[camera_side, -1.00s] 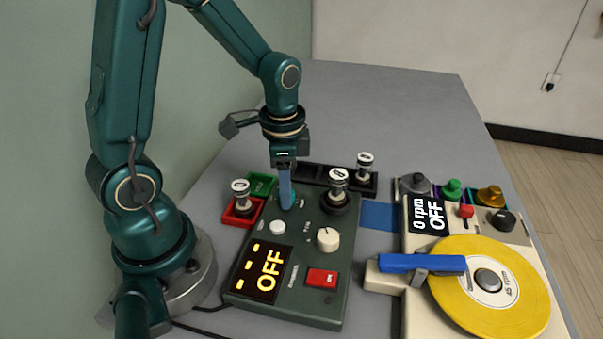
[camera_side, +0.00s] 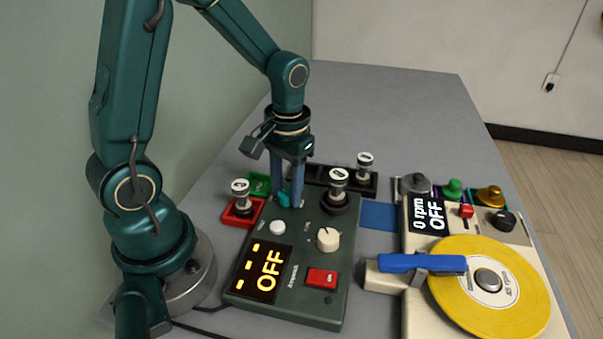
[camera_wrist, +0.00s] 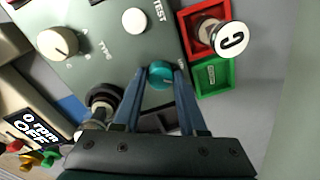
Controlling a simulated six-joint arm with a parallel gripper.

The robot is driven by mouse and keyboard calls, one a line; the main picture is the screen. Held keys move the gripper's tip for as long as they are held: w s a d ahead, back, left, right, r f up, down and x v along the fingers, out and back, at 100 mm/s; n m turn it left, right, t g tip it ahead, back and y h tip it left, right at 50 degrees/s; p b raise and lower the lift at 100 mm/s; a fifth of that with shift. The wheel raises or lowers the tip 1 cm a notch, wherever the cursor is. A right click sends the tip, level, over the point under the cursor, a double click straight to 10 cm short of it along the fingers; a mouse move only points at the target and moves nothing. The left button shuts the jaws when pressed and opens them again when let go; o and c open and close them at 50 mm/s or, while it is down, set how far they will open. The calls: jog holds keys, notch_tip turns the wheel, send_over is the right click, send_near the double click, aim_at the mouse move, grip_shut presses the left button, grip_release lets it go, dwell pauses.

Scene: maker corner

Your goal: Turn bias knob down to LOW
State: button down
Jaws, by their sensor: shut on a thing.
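The teal bias knob (camera_side: 284,199) stands at the back of the dark green tester box (camera_side: 338,265). It also shows in the wrist view (camera_wrist: 160,77), between the blue fingertips. My gripper (camera_side: 289,197) points straight down and is shut on the knob, with one finger on each side; it also shows in the wrist view (camera_wrist: 161,70). The lettering around the knob is too small or covered by the fingers, so its setting cannot be read. The tester's display (camera_side: 261,272) reads OFF in yellow.
A cream knob (camera_side: 328,239), a white button (camera_side: 278,227) and a red switch (camera_side: 322,278) share the tester's top. A tube stands in a socket (camera_side: 337,205) close right of my gripper. Red (camera_side: 231,215) and green trays lie left; a turntable (camera_side: 488,283) stands right.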

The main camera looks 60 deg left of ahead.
aim_at(288, 193)
jog(key=n, duration=0.3)
jog(key=shift+n, duration=2.1)
jog(key=shift+c, duration=2.3)
grip_release()
jog(key=shift+w+r, duration=0.15)
jog(key=shift+r, duration=2.45)
